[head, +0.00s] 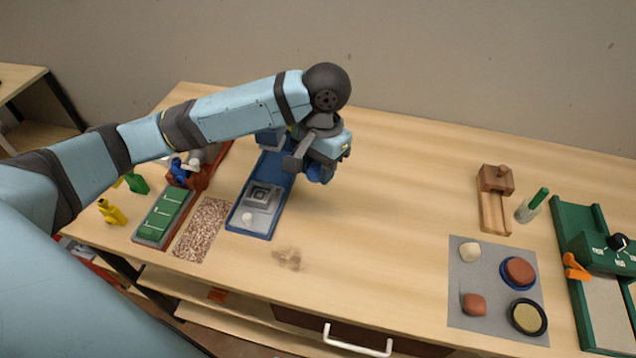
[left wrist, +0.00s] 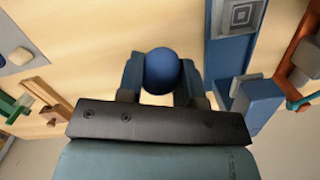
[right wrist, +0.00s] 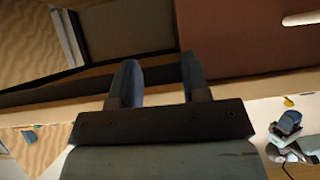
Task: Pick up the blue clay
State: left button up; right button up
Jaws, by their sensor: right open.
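The blue clay (left wrist: 161,71) is a round dark blue lump between the two fingers of my left gripper (left wrist: 161,80) in the left wrist view. Both fingers touch its sides, and the gripper is shut on it. In the head view the blue clay (head: 315,174) shows partly under my left gripper (head: 318,166), right of the blue press tray; I cannot tell its exact height above the table. My right gripper (right wrist: 155,85) is open and empty in the right wrist view, in front of the wooden furniture. It is not seen in the head view.
A blue tray with a grey square block (head: 262,195) lies left of the left gripper. A grey mat (head: 490,312) with clay lumps and round dishes lies at right, near a wooden tool (head: 495,180) and a green device (head: 585,235). The table's middle is clear.

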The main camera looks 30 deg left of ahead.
pick_arm(q)
jog(key=shift+r, duration=1.6)
jog(key=shift+a+r+p, duration=0.1)
jog(key=shift+a+p, duration=0.1)
jog(key=shift+p, duration=0.15)
jog(key=a+p, duration=0.4)
jog(key=a, duration=0.1)
jog(key=shift+s+r+p, duration=0.15)
jog(key=shift+s+p, duration=0.15)
jog(key=shift+p, duration=0.05)
jog(key=shift+c, duration=0.2)
jog(key=a+f+p, duration=0.1)
jog(key=a+f, duration=0.2)
jog(key=a+f+p, duration=0.1)
jog(key=a+f, duration=0.2)
jog(key=s+a+f+p, duration=0.1)
jog(key=a+f, duration=0.2)
jog(key=f, duration=0.1)
jog(key=shift+w+a+f, duration=0.1)
jog(key=shift+a+f, duration=0.2)
jog(key=shift+f, duration=0.15)
jog(key=shift+f, duration=0.3)
jog(key=shift+c, duration=0.2)
jog(key=shift+f, duration=1.5)
